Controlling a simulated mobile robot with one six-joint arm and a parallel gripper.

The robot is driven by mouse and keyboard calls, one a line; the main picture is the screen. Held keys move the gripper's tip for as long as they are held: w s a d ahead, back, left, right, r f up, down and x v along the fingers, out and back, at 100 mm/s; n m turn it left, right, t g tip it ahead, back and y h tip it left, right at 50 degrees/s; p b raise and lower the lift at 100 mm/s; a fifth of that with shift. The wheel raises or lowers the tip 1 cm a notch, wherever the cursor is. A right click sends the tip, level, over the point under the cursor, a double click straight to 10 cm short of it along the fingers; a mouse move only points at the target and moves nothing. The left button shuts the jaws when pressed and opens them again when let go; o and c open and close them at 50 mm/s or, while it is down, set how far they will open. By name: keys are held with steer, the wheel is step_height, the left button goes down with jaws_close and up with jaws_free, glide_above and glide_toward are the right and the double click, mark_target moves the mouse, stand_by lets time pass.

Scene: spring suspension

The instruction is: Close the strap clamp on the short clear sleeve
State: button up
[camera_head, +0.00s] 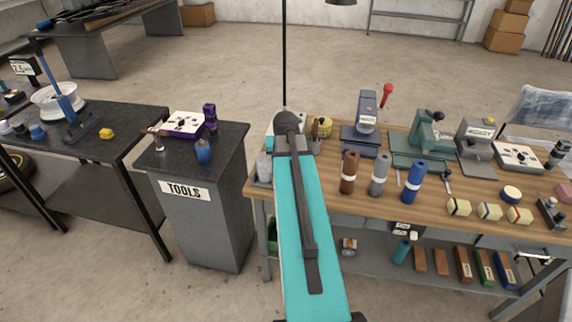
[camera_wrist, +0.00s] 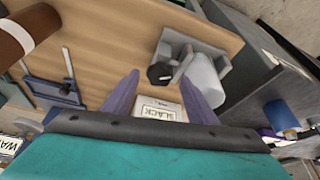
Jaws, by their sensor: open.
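A short whitish, translucent sleeve (camera_wrist: 204,80) lies in a grey bracket (camera_wrist: 222,62) in the wrist view. What looks like the same sleeve shows at the bench's left edge in the head view (camera_head: 265,166). A black knob (camera_wrist: 160,73) on a grey fixture stands beside it; I take this for the strap clamp, but the strap itself is not clear. My gripper (camera_wrist: 161,92) is open, its two purple fingers apart, with a label reading "SLACK" (camera_wrist: 157,110) visible between them. The right finger overlaps the sleeve in the picture; contact cannot be told. My arm hides much of this corner in the head view.
Brown (camera_head: 349,174), grey (camera_head: 379,176) and blue (camera_head: 413,182) cylinders stand on the wooden workbench (camera_head: 330,198) to the right. A dark tool cabinet (camera_head: 225,160) stands left across a gap, with a blue item (camera_head: 204,151) on top.

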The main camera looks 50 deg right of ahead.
steer(key=b+v, duration=0.2)
steer(key=v, duration=1)
stand_by(0.3)
steer(key=shift+w+a+r, duration=0.1)
steer(key=shift+w+r, duration=0.05)
steer(key=shift+w, duration=0.05)
steer(key=a+f+n+g+y, duration=0.2)
steer(key=a+f, duration=1)
steer(key=f, duration=0.3)
steer(key=a+f+n+g+y, duration=0.1)
steer(key=a+f+n+g, duration=0.15)
steer(key=a+f, duration=1.15)
steer(key=s+a+f+n+g, duration=0.1)
steer(key=s+a+f, duration=0.4)
steer(key=s+f, duration=0.2)
steer(key=s+a+f+n+g, duration=0.2)
steer(key=s+a+f, duration=0.2)
steer(key=s+f, duration=0.4)
steer(key=s+a+f+n+g+b, duration=0.1)
steer(key=s+a+f+n, duration=0.1)
steer(key=s+a+f, duration=0.3)
steer(key=shift+s+a+f, duration=0.35)
steer(key=shift+s+f, duration=1)
steer(key=shift+f, duration=0.5)
steer(key=shift+g, duration=0.25)
